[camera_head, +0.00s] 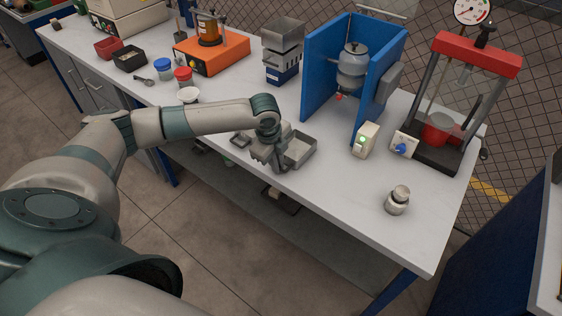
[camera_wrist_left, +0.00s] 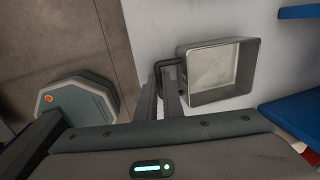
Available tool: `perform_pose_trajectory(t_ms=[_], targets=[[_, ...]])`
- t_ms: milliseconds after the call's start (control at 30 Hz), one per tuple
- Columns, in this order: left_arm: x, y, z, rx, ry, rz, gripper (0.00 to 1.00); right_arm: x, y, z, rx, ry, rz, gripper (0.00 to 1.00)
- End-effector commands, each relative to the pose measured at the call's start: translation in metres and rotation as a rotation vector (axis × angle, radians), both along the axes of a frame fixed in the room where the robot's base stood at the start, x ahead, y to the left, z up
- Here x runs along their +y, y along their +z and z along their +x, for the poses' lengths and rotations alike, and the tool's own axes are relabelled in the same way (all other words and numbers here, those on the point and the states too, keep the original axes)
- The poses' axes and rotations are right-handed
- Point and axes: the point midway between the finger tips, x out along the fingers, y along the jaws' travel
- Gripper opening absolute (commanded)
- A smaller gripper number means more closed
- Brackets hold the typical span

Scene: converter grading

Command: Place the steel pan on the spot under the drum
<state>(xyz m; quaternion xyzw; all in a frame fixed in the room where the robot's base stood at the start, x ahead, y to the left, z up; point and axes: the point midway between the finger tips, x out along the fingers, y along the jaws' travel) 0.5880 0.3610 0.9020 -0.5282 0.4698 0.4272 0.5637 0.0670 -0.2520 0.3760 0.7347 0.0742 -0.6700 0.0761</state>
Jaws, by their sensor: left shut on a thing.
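The steel pan (camera_head: 300,149) is a shallow grey rectangular tray near the table's front edge. My left gripper (camera_head: 279,152) is shut on its handle, at the pan's left side. In the left wrist view the pan (camera_wrist_left: 216,72) lies open side up, with the handle between the fingers (camera_wrist_left: 168,92). I cannot tell whether it touches the table. The grey drum (camera_head: 352,68) hangs inside a blue guard (camera_head: 322,65), behind and right of the pan. The spot under the drum is not clearly visible. My right gripper is not in view.
Further right are a red-topped press (camera_head: 477,56) and a metal weight (camera_head: 397,200). A grey hopper unit (camera_head: 283,50) stands behind the pan.

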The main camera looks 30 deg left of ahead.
Motion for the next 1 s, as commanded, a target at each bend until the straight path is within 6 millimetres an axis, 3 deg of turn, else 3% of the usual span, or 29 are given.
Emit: perform_pose_trajectory(t_ms=[300,700,1000], targets=[[0.0,0.037,0.002,-0.007,-0.001,-0.001,0.0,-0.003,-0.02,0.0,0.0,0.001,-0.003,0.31],[-0.066,0.081,-0.041,-0.006,-0.005,-0.002,0.0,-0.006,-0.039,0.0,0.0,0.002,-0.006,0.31],[-0.094,0.103,-0.06,-0.003,0.0,-0.002,0.0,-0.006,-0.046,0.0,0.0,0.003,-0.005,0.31]])
